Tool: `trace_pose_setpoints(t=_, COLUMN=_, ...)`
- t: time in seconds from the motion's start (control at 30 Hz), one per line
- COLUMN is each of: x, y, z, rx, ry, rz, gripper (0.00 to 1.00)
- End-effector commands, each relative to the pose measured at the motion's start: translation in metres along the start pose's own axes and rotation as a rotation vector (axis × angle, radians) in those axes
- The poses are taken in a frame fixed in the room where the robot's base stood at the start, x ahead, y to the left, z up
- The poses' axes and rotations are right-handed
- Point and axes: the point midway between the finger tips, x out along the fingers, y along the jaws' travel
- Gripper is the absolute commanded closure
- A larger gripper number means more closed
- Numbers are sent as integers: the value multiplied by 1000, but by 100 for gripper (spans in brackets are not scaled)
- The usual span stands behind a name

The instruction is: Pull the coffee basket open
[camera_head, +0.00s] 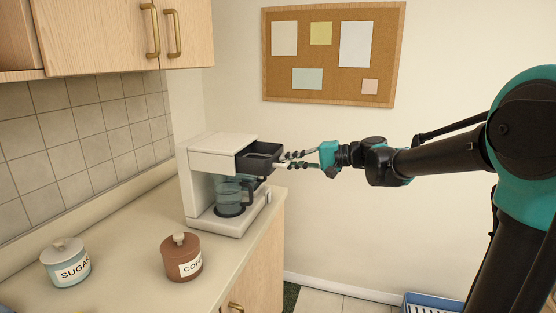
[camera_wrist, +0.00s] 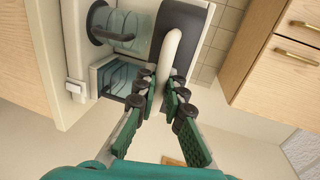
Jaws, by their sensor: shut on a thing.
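The white coffee maker (camera_head: 219,160) stands on the counter. Its dark grey coffee basket (camera_head: 262,152) sticks out from the upper front, with its open top showing. In the wrist view the basket (camera_wrist: 185,17) is dark, with a pale curved handle (camera_wrist: 172,50) across it. My gripper (camera_head: 284,160) is at the basket's front; in the wrist view its fingers (camera_wrist: 158,84) are closed around the near end of the handle. The exact contact is partly hidden by the fingers. A glass carafe (camera_head: 229,190) with a dark handle stands below the basket.
A sugar jar (camera_head: 66,265) and a brown coffee canister (camera_head: 181,258) stand on the counter (camera_head: 130,235), left of the machine. Wall cabinets (camera_head: 105,35) hang above. A corkboard (camera_head: 335,50) is on the wall behind my arm. A blue crate (camera_head: 432,303) sits on the floor.

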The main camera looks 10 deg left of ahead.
Motion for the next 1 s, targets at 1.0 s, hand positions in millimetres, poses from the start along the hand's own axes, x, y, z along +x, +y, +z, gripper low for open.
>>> trace_pose_setpoints(t=1.0, x=-51, y=-1, z=-2, rx=2, ry=6, rz=-3, gripper=80)
